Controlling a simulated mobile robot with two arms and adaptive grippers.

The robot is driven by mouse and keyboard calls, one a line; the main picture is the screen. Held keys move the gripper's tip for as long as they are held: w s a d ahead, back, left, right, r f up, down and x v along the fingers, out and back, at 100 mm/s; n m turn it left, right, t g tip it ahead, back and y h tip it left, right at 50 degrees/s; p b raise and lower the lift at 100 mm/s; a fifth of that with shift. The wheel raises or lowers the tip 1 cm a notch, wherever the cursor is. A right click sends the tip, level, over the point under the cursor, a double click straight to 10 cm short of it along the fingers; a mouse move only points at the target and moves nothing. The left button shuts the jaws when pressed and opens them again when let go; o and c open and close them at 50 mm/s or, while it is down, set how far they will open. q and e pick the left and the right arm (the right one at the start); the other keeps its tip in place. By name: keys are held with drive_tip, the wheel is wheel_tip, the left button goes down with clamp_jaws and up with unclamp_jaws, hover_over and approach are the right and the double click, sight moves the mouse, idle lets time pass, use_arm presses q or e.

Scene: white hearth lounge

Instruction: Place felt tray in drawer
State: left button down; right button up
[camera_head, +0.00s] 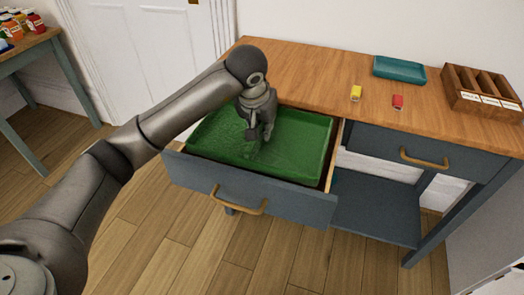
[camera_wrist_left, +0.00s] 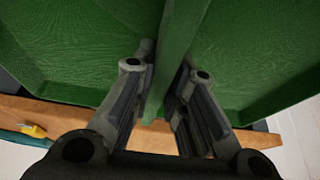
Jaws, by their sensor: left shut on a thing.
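The green felt tray (camera_head: 300,140) lies within the walls of the open left drawer (camera_head: 285,203), below the wooden tabletop. I cannot tell whether its underside touches the drawer floor. My left gripper (camera_head: 266,136) points down into the tray near its middle. In the left wrist view the tray (camera_wrist_left: 240,50) fills most of the picture, and my left gripper (camera_wrist_left: 166,70) is shut on its upright middle divider, one finger on each side. The arm and gripper hide part of the tray. My right gripper is not in view.
On the tabletop (camera_head: 310,85) are a teal tray (camera_head: 399,69), a yellow block (camera_head: 356,93), a red block (camera_head: 398,102) and a wooden sorter (camera_head: 482,92). The right drawer (camera_head: 428,151) is shut. A side table (camera_head: 25,48) with jars stands at far left.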

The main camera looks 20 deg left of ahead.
sight(263, 148)
use_arm(q)
wheel_tip(263, 148, down, 8)
drive_tip(key=shift+r+b, duration=0.2)
drive_tip(key=shift+b, duration=0.2)
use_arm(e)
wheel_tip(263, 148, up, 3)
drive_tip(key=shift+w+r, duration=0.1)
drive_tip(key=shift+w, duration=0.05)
use_arm(q)
drive_tip(key=c, duration=1.4)
unclamp_jaws()
drive_tip(key=shift+c, duration=0.2)
drive_tip(key=shift+f, duration=0.1)
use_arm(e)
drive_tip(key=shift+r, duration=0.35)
use_arm(q)
drive_tip(key=p+v, duration=0.1)
drive_tip(key=v, duration=1.1)
drive_tip(key=shift+s+p, duration=0.1)
drive_tip(key=shift+p, duration=0.2)
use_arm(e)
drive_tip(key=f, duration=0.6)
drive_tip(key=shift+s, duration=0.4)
